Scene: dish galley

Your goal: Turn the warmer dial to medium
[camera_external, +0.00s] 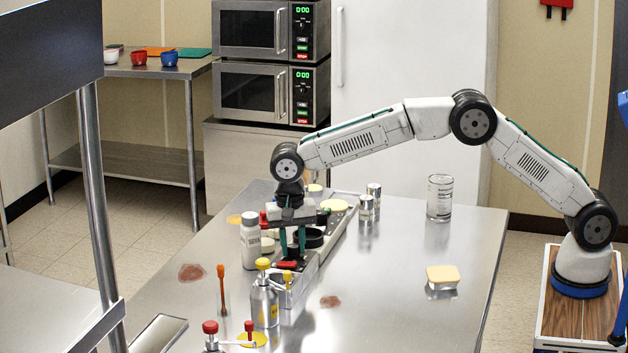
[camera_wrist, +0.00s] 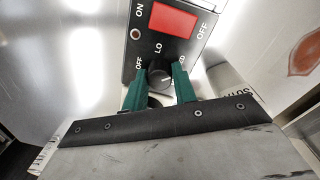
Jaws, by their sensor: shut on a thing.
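The warmer dial (camera_wrist: 160,77) is a dark round knob on a black control panel (camera_wrist: 133,48) in the wrist view. OFF, LO and a partly hidden label ending in "ED" stand around it. A pale mark shows on the knob, but its exact heading is hard to tell. My gripper (camera_wrist: 160,91) has its two green fingers on either side of the dial, shut on it. In the external view my gripper (camera_external: 293,250) points down at the warmer (camera_external: 302,279) on the steel table; the dial is hidden there.
A red ON/OFF switch (camera_wrist: 173,20) sits just above the dial.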

